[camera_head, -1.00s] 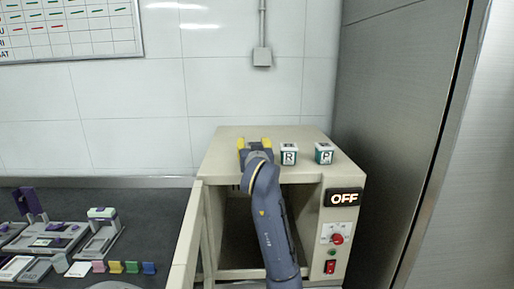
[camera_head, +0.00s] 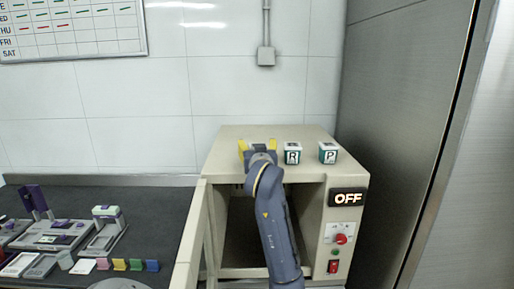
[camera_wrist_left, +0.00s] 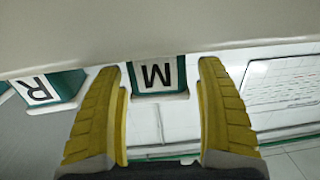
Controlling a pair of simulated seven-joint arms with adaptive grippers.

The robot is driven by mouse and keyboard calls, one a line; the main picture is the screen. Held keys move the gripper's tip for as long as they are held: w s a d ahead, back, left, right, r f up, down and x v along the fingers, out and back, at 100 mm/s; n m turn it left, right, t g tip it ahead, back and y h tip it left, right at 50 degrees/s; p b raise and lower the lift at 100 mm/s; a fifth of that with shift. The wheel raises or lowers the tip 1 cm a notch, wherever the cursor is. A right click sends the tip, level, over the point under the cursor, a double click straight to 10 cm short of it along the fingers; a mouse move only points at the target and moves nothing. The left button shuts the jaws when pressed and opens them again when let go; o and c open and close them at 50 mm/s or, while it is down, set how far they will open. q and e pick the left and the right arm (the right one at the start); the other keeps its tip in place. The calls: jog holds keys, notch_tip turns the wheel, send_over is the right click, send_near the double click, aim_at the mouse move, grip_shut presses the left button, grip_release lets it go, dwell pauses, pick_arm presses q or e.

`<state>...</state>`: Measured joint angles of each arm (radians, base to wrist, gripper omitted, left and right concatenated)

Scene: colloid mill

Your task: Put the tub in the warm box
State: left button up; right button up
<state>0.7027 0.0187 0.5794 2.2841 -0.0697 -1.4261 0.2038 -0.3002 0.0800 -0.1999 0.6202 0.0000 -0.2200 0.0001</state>
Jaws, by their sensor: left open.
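The warm box (camera_head: 341,178) is a beige cabinet with its front open and its door (camera_head: 188,240) swung out to the left. Its lit sign reads OFF. On its top stand small white-and-green tubs, one marked R (camera_head: 292,154) and one marked P (camera_head: 328,153). A tub marked M (camera_wrist_left: 157,76) shows in the left wrist view between my finger ends; the head view hides it behind my gripper. The R tub shows there too (camera_wrist_left: 45,90). My left gripper (camera_head: 257,147) is open at the box top, its yellow fingers either side of the M tub, with visible gaps.
My left arm crosses in front of the box opening, partly covering the dark interior. A red knob (camera_head: 341,239) and red switch (camera_head: 333,266) sit on its front. Left is a dark counter (camera_head: 150,215) with purple-grey equipment (camera_head: 55,235) and coloured blocks (camera_head: 136,265). A metal cabinet (camera_head: 400,130) stands close right.

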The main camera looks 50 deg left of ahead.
pick_arm(q)
jog(key=v, duration=0.6)
jog(key=shift+o, duration=0.9)
jog(key=shift+v, duration=0.8)
jog(key=shift+r, duration=0.1)
jog(key=r+h, duration=0.1)
jog(key=r+g+h, duration=0.1)
jog(key=h, duration=0.1)
jog(key=shift+w+a+r, duration=0.1)
jog(key=shift+a+r, duration=0.1)
jog(key=shift+a, duration=0.2)
jog(key=shift+w+a+f, duration=0.1)
jog(key=shift+f, duration=0.1)
jog(key=shift+m, duration=0.3)
jog(key=shift+x, duration=3.55)
